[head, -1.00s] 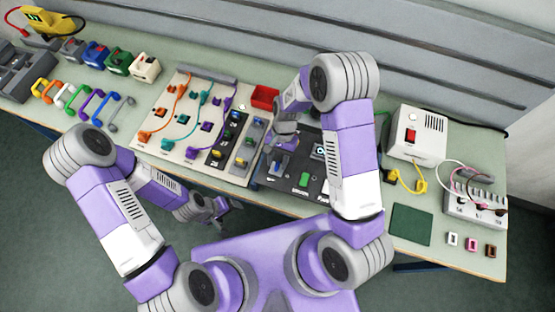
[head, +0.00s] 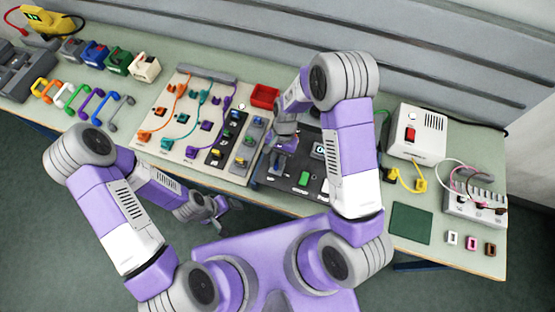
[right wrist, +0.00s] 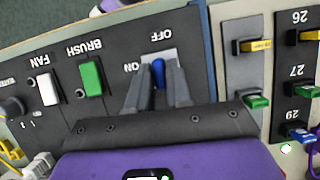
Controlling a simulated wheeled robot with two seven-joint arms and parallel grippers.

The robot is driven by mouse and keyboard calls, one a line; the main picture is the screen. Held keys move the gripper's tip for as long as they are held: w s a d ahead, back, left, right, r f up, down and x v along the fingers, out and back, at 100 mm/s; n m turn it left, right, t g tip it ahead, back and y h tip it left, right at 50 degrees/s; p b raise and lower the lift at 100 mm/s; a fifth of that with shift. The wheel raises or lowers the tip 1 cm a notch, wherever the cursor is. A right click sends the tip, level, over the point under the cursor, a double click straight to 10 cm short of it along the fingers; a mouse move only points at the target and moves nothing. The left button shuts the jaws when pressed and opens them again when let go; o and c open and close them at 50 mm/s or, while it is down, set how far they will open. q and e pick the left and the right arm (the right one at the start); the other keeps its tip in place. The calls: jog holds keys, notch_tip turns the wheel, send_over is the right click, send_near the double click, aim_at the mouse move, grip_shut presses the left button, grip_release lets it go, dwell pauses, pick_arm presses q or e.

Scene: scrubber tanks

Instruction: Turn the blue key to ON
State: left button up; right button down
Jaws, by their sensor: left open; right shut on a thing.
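The blue key (right wrist: 159,72) sits on a light plate on a dark control panel (head: 285,184). In the right wrist view its handle is in line with the OFF label above it, and the ON label is to its left. My right gripper (right wrist: 157,92) is shut on the key, with one finger on each side. In the head view the right gripper (head: 280,162) covers the key. My left gripper (head: 222,212) is open and empty, low in front of the table edge.
The panel also holds a green BRUSH switch (right wrist: 91,77) and a white FAN switch (right wrist: 47,88). Beside it stand numbered modules with coloured keys (right wrist: 255,101). A red bin (head: 264,96) is behind, and a white box with a red switch (head: 416,133) is to the right.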

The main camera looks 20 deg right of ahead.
jog(key=m+t, duration=0.1)
jog(key=m, duration=0.2)
jog(key=m+t+y+b, duration=0.1)
jog(key=m, duration=0.2)
jog(key=shift+s+d, duration=0.1)
jog(key=shift+s, duration=0.05)
jog(key=m, duration=0.2)
jog(key=m+t+b, duration=0.1)
jog(key=m, duration=0.2)
jog(key=shift+s+f+m+t+y, duration=0.1)
jog(key=shift+s+m+t+y, duration=0.2)
jog(key=shift+t+y, duration=0.1)
jog(key=c, duration=1.2)
grip_release()
jog(key=shift+s, duration=0.1)
jog(key=shift+o, duration=0.4)
jog(key=shift+w, duration=0.25)
jog(key=p+v, duration=0.2)
jog(key=v, duration=0.5)
jog(key=shift+d+r, duration=0.2)
